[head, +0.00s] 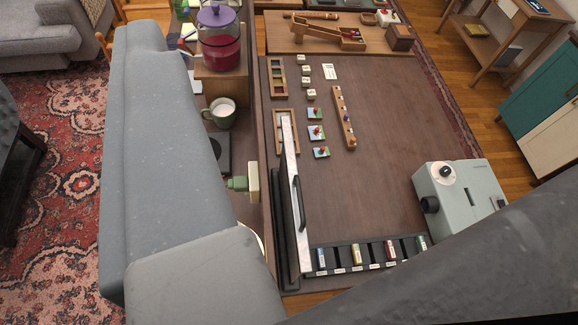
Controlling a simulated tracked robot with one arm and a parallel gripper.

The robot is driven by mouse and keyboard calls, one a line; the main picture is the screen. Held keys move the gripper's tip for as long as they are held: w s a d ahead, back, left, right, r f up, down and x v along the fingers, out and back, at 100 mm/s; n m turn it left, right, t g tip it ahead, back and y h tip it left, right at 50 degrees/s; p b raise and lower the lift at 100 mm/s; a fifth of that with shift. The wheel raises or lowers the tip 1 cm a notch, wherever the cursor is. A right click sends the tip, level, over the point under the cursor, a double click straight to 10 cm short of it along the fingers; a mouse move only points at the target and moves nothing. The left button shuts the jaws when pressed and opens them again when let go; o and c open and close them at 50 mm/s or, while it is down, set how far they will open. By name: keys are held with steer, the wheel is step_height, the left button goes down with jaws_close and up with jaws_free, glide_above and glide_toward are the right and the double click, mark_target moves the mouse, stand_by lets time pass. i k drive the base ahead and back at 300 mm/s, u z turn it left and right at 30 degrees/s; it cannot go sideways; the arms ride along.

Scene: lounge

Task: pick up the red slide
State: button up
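The red slide (390,251) stands in a dark slotted rack (343,270) at the front of the brown table. Only its upper part shows, small in the picture, with a pale label below it on the rack's front edge. A blue slide (320,257) and a yellow one (357,254) stand in slots to its left, and a green one (422,243) to its right. Dark gaps lie between them. I see no gripper fingers; large grey parts of my arm cover the left and the lower right of the view.
A grey box-shaped device (462,195) with a knob stands right of the rack. Small tiles with red pegs (316,132) and a wooden peg rail (343,117) lie farther back. The table's middle is clear.

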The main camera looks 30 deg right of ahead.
mark_target(390, 252)
steer(key=k, duration=1)
steer(key=z, duration=0.55)
steer(key=i, duration=0.2)
steer(key=z, duration=0.5)
